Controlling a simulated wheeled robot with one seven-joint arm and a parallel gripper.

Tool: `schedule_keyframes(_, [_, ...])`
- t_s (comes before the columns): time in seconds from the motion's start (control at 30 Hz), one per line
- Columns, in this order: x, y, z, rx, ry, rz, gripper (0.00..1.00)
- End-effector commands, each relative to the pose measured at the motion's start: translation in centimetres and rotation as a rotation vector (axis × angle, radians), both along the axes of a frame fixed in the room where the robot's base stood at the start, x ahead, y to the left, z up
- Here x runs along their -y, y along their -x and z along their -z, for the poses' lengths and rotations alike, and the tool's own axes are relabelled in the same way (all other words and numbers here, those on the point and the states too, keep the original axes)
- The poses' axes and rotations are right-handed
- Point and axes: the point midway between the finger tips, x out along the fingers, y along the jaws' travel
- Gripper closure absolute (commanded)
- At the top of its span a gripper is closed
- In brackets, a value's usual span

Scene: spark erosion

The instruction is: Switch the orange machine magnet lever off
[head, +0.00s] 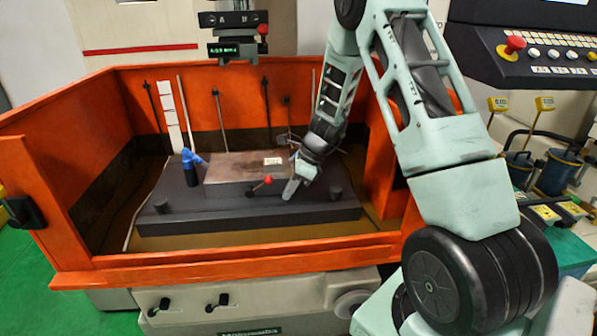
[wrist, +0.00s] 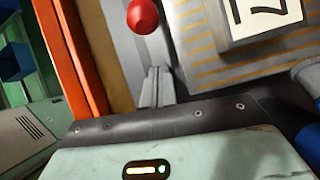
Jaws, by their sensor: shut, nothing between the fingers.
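The magnet lever ends in a red ball knob (head: 267,180) at the front face of the brown-topped magnetic block (head: 235,168) inside the orange machine (head: 60,200). In the wrist view the red knob (wrist: 142,16) shows at the top, just beyond and slightly left of my fingertips. My gripper (head: 289,191) is shut and empty, reaching down to the right of the knob in the head view. Its closed fingers also show in the wrist view (wrist: 158,75). A gap shows between fingertips and knob. The lever's shaft is mostly hidden in the wrist view.
A white marked block (head: 272,161) sits on the magnetic block. A blue-topped item (head: 192,165) stands to its left. The dark base plate (head: 170,215) has short posts. The orange tank's front rim (head: 230,262) runs below. Upright rods line the back wall.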

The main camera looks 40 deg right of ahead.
Motion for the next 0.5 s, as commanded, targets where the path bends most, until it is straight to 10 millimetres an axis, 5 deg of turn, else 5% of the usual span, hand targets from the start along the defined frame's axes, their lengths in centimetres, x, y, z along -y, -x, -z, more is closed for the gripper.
schedule_keyframes(0.1, [-0.9,-1.1,-2.4,0.006,0.003,-0.003,1.0])
schedule_keyframes(0.5, [-1.6,-2.0,-3.2,0.004,0.002,-0.001,1.0])
